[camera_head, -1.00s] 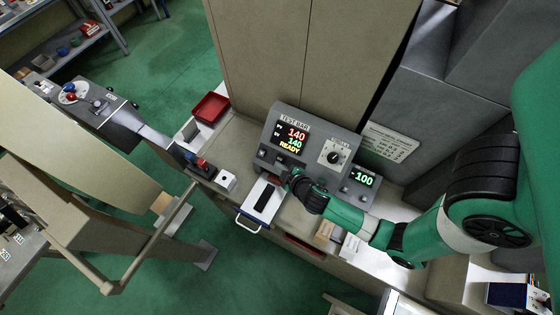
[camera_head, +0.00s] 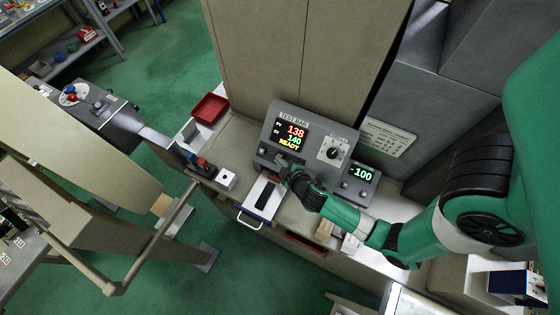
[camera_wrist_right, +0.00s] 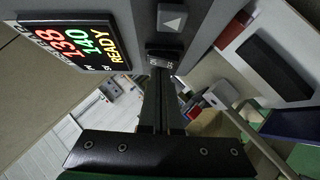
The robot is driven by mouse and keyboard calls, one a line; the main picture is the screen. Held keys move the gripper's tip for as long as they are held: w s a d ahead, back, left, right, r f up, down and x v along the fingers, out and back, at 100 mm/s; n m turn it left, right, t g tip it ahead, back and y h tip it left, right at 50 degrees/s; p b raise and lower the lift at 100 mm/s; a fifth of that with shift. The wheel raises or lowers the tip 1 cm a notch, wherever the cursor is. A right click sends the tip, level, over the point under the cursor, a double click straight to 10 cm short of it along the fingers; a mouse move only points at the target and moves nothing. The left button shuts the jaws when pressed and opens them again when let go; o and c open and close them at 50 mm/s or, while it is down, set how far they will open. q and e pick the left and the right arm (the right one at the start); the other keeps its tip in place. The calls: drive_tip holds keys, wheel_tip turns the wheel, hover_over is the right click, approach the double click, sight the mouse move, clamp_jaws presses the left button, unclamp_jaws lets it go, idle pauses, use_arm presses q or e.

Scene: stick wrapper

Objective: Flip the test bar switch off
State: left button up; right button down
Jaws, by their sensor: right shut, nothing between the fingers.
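The grey test bar unit (camera_head: 314,122) stands on the bench, and its display (camera_head: 290,136) shows 138, 140 and READY. My right gripper (camera_head: 281,163) is shut and empty, with its fingertips at the lower front of the unit, below the display. In the right wrist view, the shut fingers (camera_wrist_right: 159,85) point at a small black switch (camera_wrist_right: 162,52) with faint lettering, beside a grey arrow button (camera_wrist_right: 171,18). The fingertips are at or very near the switch; I cannot tell if they touch. In the head view the gripper hides the switch. My left gripper is out of view.
A dial (camera_head: 333,153) is right of the display, and a second readout (camera_head: 361,172) shows -100. A red bin (camera_head: 210,108) stands at left.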

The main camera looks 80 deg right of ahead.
drive_tip(key=w+r+p+v, duration=0.1)
drive_tip(key=p+v, duration=0.4)
drive_tip(key=v, duration=0.8)
drive_tip(key=shift+w+d+r+p, duration=0.3)
drive_tip(key=shift+w+r, duration=0.15)
drive_tip(key=shift+r, duration=0.25)
drive_tip(key=shift+f, duration=0.1)
drive_tip(key=y+b, duration=0.1)
drive_tip(key=b, duration=0.1)
drive_tip(key=shift+a+f+m+b, duration=0.2)
drive_tip(key=shift+m+b, duration=0.1)
